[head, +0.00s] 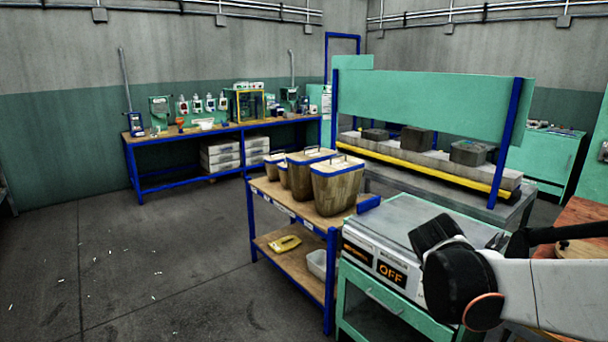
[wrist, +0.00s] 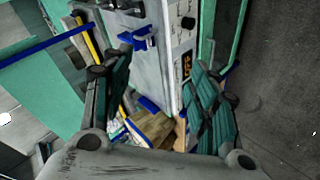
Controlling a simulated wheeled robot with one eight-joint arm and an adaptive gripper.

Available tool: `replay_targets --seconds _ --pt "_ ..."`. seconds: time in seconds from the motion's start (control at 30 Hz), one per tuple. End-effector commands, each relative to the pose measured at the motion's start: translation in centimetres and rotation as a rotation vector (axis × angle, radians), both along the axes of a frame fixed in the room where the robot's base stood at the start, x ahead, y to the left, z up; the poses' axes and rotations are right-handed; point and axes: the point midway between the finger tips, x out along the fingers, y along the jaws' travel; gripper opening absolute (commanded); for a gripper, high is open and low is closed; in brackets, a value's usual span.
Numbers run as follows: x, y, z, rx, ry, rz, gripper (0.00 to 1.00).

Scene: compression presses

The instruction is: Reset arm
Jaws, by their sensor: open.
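My gripper (wrist: 160,70) shows in the wrist view with its two dark green padded fingers spread apart. Nothing is between the fingers. Beyond them, the wrist view shows the grey machine front with its orange "OFF" display (wrist: 187,66), tilted on its side. In the head view my white and black arm reaches in from the right edge, with its bent joint in front of the grey-topped machine (head: 408,222). The gripper fingers cannot be made out in the head view.
A blue-framed cart (head: 285,210) with several wooden-looking bins stands left of the machine. Behind it is a green-panelled press station (head: 430,100) with grey blocks. A workbench (head: 225,129) lines the back wall.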

Motion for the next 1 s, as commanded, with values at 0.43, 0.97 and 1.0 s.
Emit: replay_targets --seconds 0.43,0.97,1.0 --pt "-13.5 6.7 0.4 0.408 -0.025 -0.081 0.54" --pt "-22.9 12.3 -2.0 0.725 -0.019 -0.151 0.54" --pt "-22.9 12.3 -2.0 0.728 -0.019 -0.152 0.54"
